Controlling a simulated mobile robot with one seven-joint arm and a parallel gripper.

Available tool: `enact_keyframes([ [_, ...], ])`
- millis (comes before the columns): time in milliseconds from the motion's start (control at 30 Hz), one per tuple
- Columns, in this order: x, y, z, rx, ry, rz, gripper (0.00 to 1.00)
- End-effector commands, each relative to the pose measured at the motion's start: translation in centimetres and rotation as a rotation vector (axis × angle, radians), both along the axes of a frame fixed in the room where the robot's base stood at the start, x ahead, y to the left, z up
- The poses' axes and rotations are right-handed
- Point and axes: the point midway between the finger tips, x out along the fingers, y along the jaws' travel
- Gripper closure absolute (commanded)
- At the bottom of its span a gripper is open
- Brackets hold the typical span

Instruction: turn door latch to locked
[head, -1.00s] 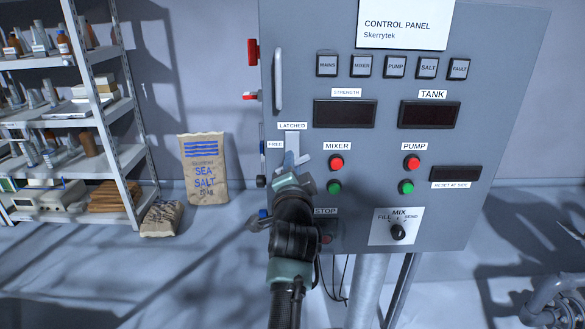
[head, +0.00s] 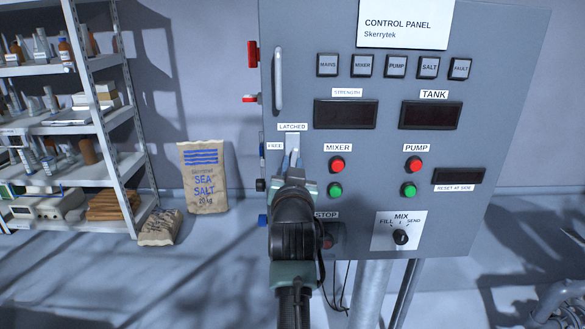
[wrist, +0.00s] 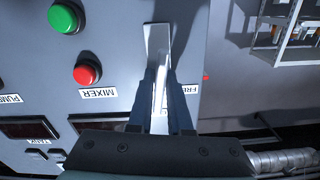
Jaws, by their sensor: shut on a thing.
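The door latch is a pale metal lever (head: 294,152) at the left side of the grey control panel. It stands roughly upright below the LATCHED label (head: 292,127), with the FREE label (head: 274,146) to its left. My gripper (head: 293,164) reaches up to it from below. In the wrist view, the lever (wrist: 158,45) lies between the two dark fingers of my gripper (wrist: 163,90), which are shut on it. Its lower part is hidden by my gripper in the head view.
The control panel (head: 480,100) has a door handle (head: 278,80) above the latch. Red and green MIXER buttons (head: 337,164) sit close to the right. A STOP label (head: 326,214) and button are beside my wrist. A salt sack (head: 204,180) and shelves (head: 125,110) stand left.

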Motion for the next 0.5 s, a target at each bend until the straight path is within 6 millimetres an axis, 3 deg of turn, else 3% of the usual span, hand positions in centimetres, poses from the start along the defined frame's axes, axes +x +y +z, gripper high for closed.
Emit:
enact_keyframes([
  [500,0.00,0.01,-0.01,-0.179,0.001,0.000,1.00],
])
